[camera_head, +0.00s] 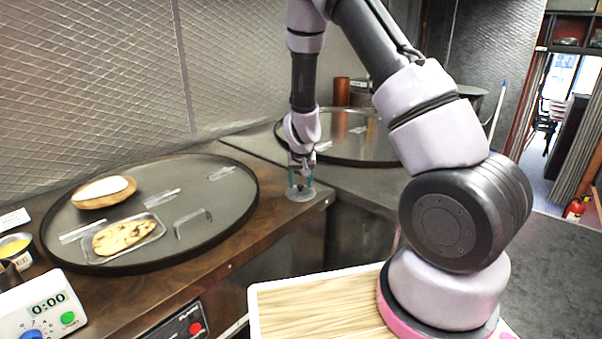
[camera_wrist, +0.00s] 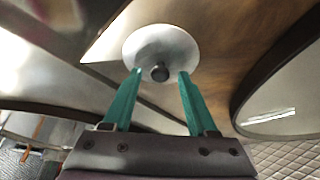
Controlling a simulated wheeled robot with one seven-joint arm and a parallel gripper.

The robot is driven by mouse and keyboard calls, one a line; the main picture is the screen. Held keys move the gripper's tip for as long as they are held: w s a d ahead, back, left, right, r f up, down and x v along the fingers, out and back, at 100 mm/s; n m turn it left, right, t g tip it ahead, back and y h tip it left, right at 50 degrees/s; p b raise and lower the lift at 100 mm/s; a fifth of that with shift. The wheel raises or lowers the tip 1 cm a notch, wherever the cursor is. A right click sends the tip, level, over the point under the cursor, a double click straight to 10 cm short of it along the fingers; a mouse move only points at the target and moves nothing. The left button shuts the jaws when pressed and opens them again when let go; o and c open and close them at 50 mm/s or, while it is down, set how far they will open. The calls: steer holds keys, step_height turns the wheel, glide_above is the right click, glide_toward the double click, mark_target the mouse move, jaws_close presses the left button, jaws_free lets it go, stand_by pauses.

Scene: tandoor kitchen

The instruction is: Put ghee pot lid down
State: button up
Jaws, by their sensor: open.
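The ghee pot lid (camera_head: 300,194) is a small grey disc lying on the brown counter near its corner. In the wrist view the lid (camera_wrist: 180,48) shows as a pale round disc with a dark knob (camera_wrist: 160,73) at its middle. My gripper (camera_head: 301,178) is just above the lid, pointing down. In the wrist view its two teal fingers (camera_wrist: 161,72) stand apart on either side of the knob, with visible gaps. An open pot with yellow contents (camera_head: 14,244), likely the ghee pot, stands at the far left of the counter.
A large round dark tray (camera_head: 245,213) lies left of the lid, holding a wooden bowl (camera_head: 104,192) and a flatbread on a small tray (camera_head: 124,237). Another round tray (camera_head: 345,150) is behind my gripper. A timer (camera_head: 42,306) stands at front left.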

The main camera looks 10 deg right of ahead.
steer(key=s+d+r+m+y, duration=0.1)
steer(key=s+r, duration=0.4)
steer(key=r, duration=0.5)
steer(key=s+d+r+y, duration=0.1)
steer(key=s+r+y, duration=0.1)
steer(key=s+r, duration=0.5)
steer(key=s+r+m+y, duration=0.1)
steer(key=s+r, duration=0.2)
steer(key=r, duration=0.9)
steer(key=s+d+r+t, duration=0.1)
steer(key=s+d+r, duration=0.1)
steer(key=s+r, duration=0.2)
steer(key=s+d+r+t+h, duration=0.1)
steer(key=s+r, duration=0.3)
steer(key=s, duration=0.6)
steer(key=shift+s+d+r+t, duration=0.15)
steer(key=shift+d+r+t, duration=0.15)
steer(key=shift+d+t, duration=0.15)
